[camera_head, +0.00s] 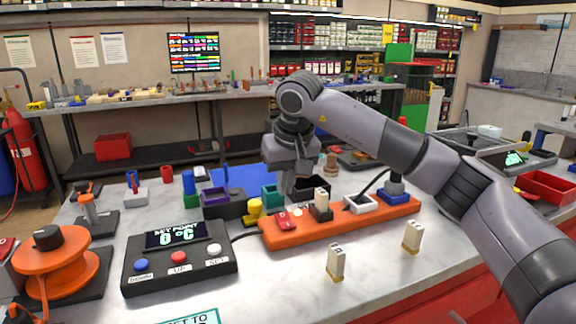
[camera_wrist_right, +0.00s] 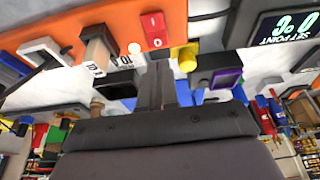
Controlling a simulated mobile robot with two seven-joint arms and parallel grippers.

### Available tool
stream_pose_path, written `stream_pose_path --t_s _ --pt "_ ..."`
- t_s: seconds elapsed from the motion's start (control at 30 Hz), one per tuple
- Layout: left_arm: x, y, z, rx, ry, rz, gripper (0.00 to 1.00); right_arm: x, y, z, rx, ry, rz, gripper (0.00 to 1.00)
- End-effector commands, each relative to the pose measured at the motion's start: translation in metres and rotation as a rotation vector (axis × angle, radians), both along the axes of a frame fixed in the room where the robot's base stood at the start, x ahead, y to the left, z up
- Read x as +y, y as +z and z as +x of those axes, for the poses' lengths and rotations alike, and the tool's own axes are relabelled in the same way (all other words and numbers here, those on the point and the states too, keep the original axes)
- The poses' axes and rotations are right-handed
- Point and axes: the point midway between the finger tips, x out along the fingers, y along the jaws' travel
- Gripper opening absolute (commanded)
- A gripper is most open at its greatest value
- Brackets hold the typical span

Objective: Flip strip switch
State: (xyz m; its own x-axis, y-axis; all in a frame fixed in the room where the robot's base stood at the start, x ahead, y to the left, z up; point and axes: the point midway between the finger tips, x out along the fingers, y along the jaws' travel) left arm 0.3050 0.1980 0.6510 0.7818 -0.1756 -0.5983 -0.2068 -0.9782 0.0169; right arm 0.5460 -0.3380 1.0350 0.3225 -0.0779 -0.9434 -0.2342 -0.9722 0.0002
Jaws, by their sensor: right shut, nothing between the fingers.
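An orange power strip (camera_head: 340,230) lies on the bench, and it also shows in the right wrist view (camera_wrist_right: 100,15). Its red rocker switch (camera_head: 285,222) is near the strip's left end, and in the right wrist view the switch (camera_wrist_right: 154,30) is near the top. A small round white light (camera_head: 298,212) sits beside the switch. My right gripper (camera_head: 288,190) is shut and empty, pointing down just behind the strip. In the right wrist view its fingertips (camera_wrist_right: 158,68) appear apart from the switch. My left gripper is not in view.
A beige plug (camera_head: 321,199) and a black cable stand in the strip's sockets. Two loose beige plugs (camera_head: 336,262) (camera_head: 411,236) stand in front. A set-point box (camera_head: 180,258) is left, and a yellow knob (camera_head: 254,209) is by the strip's left end. Bins are behind.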

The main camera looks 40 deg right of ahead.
Motion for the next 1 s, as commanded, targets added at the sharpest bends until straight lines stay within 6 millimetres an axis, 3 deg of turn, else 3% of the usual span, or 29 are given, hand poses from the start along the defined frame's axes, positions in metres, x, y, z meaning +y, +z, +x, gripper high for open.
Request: stream_pose_path --t_s 0.1,0.33,1.0 --pt "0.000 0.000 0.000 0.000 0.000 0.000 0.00 -0.002 -0.024 0.008 0.003 0.001 0.000 0.00" --pt "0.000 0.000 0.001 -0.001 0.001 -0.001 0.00 -0.003 -0.053 0.010 0.001 0.001 0.000 0.00" --pt "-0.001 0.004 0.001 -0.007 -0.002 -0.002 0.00 -0.003 -0.064 0.013 0.000 0.001 0.000 0.00"
